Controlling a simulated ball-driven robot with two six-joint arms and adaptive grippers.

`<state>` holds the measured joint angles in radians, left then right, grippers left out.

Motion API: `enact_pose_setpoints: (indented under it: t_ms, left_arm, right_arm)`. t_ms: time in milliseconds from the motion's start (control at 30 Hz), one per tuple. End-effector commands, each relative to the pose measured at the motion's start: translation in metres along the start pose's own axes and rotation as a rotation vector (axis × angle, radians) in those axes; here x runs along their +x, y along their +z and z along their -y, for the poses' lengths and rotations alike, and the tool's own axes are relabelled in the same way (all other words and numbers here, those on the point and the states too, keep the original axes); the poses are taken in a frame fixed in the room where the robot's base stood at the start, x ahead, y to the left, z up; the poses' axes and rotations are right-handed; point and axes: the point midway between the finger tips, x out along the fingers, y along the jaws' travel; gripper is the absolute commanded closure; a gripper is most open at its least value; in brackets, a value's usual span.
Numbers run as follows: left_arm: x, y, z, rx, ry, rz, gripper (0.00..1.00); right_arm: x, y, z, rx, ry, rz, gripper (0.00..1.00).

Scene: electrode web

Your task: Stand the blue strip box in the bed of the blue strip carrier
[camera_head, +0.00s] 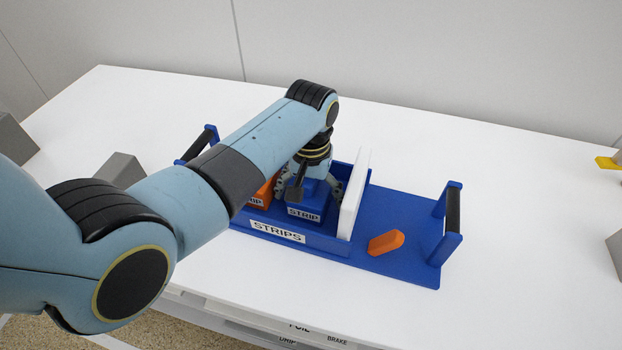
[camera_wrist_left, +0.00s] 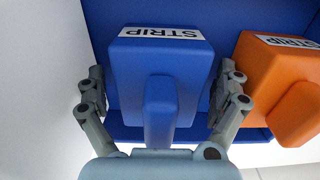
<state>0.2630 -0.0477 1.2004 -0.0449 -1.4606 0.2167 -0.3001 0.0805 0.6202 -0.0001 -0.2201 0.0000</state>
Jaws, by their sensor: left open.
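The blue strip box (camera_head: 308,208), with a white STRIP label, stands upright in the bed of the blue strip carrier (camera_head: 395,215), between an orange strip box (camera_head: 262,196) and a white upright panel (camera_head: 353,195). My left gripper (camera_head: 307,190) is above the blue box. In the left wrist view the open fingers lie on either side of the blue box (camera_wrist_left: 160,75) and its raised grip, apart from the grip. The orange box (camera_wrist_left: 275,85) stands beside it at the right. My right gripper is not in view.
An orange piece (camera_head: 386,242) lies on the carrier's right part, near its right handle (camera_head: 452,210). Grey blocks (camera_head: 120,170) stand at the left of the white table (camera_head: 520,240).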

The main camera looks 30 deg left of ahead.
Motion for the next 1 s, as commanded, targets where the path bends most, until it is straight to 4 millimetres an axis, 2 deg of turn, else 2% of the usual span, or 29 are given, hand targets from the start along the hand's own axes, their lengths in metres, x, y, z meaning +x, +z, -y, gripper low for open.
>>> enact_pose_setpoints:
  t_ms: [300, 500, 700, 1000]
  left_arm:
    - [-0.067, -0.001, 0.000, 0.000, 0.001, -0.004, 0.00]
    - [-0.102, -0.001, 0.000, 0.000, 0.000, -0.003, 0.00]
    - [-0.116, 0.000, 0.000, 0.000, 0.000, 0.000, 0.00]
    - [-0.117, 0.000, 0.000, 0.000, 0.000, 0.000, 0.00]
  right_arm:
    - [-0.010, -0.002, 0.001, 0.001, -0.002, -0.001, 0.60]
    - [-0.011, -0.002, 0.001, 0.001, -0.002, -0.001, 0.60]
    - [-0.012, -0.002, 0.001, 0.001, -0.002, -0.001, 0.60]
    - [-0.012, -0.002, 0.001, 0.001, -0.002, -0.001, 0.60]
